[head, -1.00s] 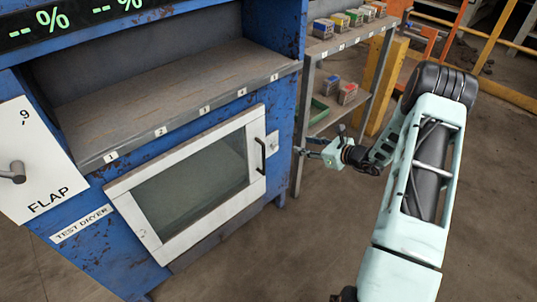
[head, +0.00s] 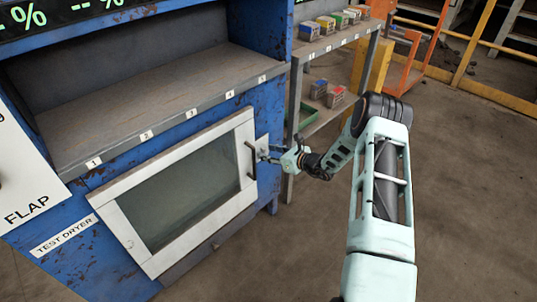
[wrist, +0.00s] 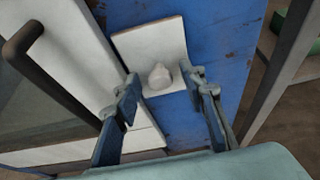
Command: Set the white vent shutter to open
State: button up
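A small white plate (wrist: 150,45) is fixed to the blue dryer front, just right of the oven-like door. A rounded white knob (wrist: 159,76) sticks out of it; I cannot tell for sure that this is the vent shutter, nor its setting. In the wrist view my gripper (wrist: 163,84) is open, with one finger on each side of the knob in the picture and no visible contact. In the head view my gripper (head: 272,157) is at the plate, right of the door handle, and hides part of it.
The white-framed door (head: 180,190) is closed; its dark handle (head: 252,160) stands out close left of my gripper. A shelf rack (head: 330,105) with small boxes is to the right. A FLAP panel (head: 25,170) is at far left. Floor at right is clear.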

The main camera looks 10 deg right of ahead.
jog(key=shift+w, duration=0.1)
grip_shut()
dwell(0.4)
